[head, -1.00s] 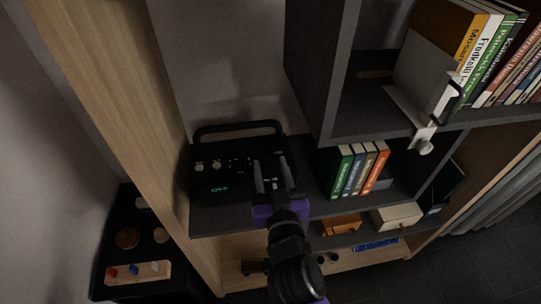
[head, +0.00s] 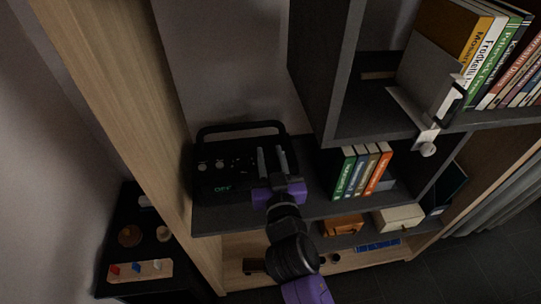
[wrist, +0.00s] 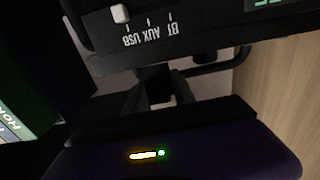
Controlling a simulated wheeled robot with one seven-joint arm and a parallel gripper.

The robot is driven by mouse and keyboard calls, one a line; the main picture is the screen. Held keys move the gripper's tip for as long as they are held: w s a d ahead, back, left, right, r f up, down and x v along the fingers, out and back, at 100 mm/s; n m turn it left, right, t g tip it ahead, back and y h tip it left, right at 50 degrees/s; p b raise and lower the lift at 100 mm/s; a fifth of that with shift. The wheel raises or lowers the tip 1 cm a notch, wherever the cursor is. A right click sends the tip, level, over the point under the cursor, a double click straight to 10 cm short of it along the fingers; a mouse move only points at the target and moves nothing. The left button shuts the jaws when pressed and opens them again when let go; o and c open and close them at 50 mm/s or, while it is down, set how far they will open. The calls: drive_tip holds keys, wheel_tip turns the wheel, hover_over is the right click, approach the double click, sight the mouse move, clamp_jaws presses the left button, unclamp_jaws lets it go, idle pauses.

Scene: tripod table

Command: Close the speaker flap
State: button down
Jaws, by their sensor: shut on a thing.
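The black speaker (head: 228,182) with a carrying handle stands on the dark middle shelf in the head view. Its panel (wrist: 175,38) shows a white slider and BT, AUX and USB markings upside down in the wrist view. My gripper (head: 271,150) is at the right part of the speaker's front. In the wrist view my gripper (wrist: 162,75) has its fingers at the speaker's edge, shut on a dark piece that seems to be the speaker flap (wrist: 154,76). The flap's outline and angle are hard to make out in the dark.
Upright books (head: 361,170) stand right of the speaker on the same shelf. A dark upright panel (head: 318,75) rises above it, and a wooden side board (head: 130,110) is on the left. A clamp (head: 428,140) sticks out from the upper shelf edge.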

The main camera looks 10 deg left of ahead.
drive_tip(key=shift+w+r+g+p, duration=0.1)
drive_tip(key=shift+r+g+p, duration=0.2)
drive_tip(key=shift+p, duration=1.05)
drive_tip(key=shift+r+p, duration=0.1)
drive_tip(key=shift+p, duration=0.55)
drive_tip(key=g+p, duration=0.1)
drive_tip(key=p, duration=0.3)
drive_tip(key=shift+w+a+g+h+p, duration=0.1)
drive_tip(key=shift+w+g+h+p, duration=0.1)
drive_tip(key=shift+g+h+p, duration=0.15)
drive_tip(key=g+p, duration=0.1)
drive_tip(key=p, duration=0.1)
drive_tip(key=g+p, duration=0.1)
drive_tip(key=p, duration=0.1)
drive_tip(key=shift+w+f+h+p, duration=0.2)
drive_tip(key=shift+w+h+p, duration=0.05)
drive_tip(key=shift+p, duration=0.15)
drive_tip(key=p, duration=0.1)
drive_tip(key=g+p, duration=0.1)
drive_tip(key=shift+w+a+f+p, duration=0.1)
drive_tip(key=shift+w+f+p, duration=0.05)
drive_tip(key=shift+f+p, duration=0.25)
drive_tip(key=shift+f+g, duration=0.1)
drive_tip(key=shift+g, duration=0.15)
drive_tip(key=c, duration=1.2)
unclamp_jaws()
drive_tip(key=shift+c, duration=0.2)
